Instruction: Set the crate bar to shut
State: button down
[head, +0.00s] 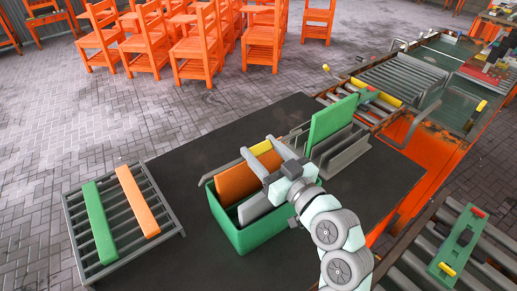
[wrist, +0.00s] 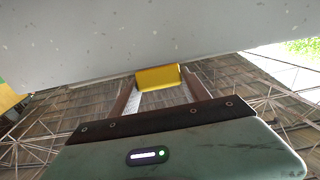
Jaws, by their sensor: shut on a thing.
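The green crate (head: 250,238) stands on the dark table with an orange board (head: 237,184) and a grey board (head: 255,208) upright inside it. The crate bar is a grey bar with a yellow grip (head: 261,147), seen at the crate's far side. My gripper (head: 275,148) reaches over the crate from the right and is shut on the yellow grip. In the wrist view the yellow grip (wrist: 158,77) sits between my two fingertips. My gripper hides part of the bar and of the crate's right side.
A grey slatted rack (head: 151,182) with a green and an orange plank lies at left. A grey slotted holder (head: 340,152) with an upright green board (head: 333,118) stands close behind at right. Roller conveyors (head: 405,75) run along the right.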

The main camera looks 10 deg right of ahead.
jog(key=shift+s+d+f, duration=0.15)
jog(key=shift+s+f, duration=0.1)
jog(key=shift+f, duration=0.65)
jog(key=c, duration=0.8)
grip_release()
jog(key=shift+c, duration=0.2)
jog(key=o, duration=0.3)
jog(key=shift+r, duration=0.25)
jog(key=shift+s, duration=0.1)
jog(key=v, duration=1)
jog(key=shift+s+d+p, duration=0.15)
jog(key=shift+s+p, duration=0.2)
jog(key=shift+p, duration=0.05)
